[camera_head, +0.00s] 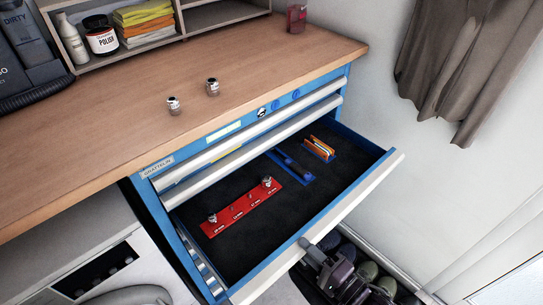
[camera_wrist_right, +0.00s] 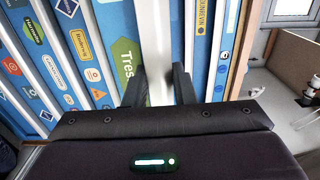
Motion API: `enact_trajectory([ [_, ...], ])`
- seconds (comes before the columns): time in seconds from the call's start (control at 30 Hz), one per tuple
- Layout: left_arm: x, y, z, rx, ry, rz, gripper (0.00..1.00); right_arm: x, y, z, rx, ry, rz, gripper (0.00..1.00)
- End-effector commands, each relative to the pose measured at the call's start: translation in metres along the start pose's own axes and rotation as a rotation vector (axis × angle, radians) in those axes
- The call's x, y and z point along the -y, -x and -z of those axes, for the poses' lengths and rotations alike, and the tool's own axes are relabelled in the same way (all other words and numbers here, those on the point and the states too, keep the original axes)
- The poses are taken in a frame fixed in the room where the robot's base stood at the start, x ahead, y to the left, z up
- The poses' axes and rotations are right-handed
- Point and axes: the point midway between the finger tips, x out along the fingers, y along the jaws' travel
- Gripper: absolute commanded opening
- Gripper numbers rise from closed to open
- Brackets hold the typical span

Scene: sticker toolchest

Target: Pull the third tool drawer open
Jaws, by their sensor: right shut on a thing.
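The blue tool chest (camera_head: 345,77) stands under the wooden worktop. Its third drawer (camera_head: 335,195) is pulled far out, below two shut drawers with pale handle bars. My right gripper (camera_head: 318,247) is at the open drawer's front, shut on its pale handle bar (camera_head: 362,196). In the right wrist view the two dark fingers (camera_wrist_right: 158,88) sit on either side of the white handle bar (camera_wrist_right: 154,35). My left gripper is in neither view.
In the drawer lie a red socket rail (camera_head: 243,207), a blue holder (camera_head: 292,167) and an orange-slotted holder (camera_head: 319,148). Two small sockets (camera_head: 212,87) stand on the worktop (camera_head: 270,60). A wall with a hanging brown cloth (camera_head: 455,60) is at the right.

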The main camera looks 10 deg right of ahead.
Motion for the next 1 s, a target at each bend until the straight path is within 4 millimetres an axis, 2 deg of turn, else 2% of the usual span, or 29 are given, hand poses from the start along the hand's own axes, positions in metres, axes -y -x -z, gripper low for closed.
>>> enact_trajectory([
  [0.6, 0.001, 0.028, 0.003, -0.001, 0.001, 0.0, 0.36, -0.002, 0.05, -0.001, 0.001, -0.003, -0.009, 0.04],
  [1.0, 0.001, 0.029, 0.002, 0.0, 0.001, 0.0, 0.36, -0.003, 0.055, -0.001, 0.002, -0.003, -0.006, 0.04],
])
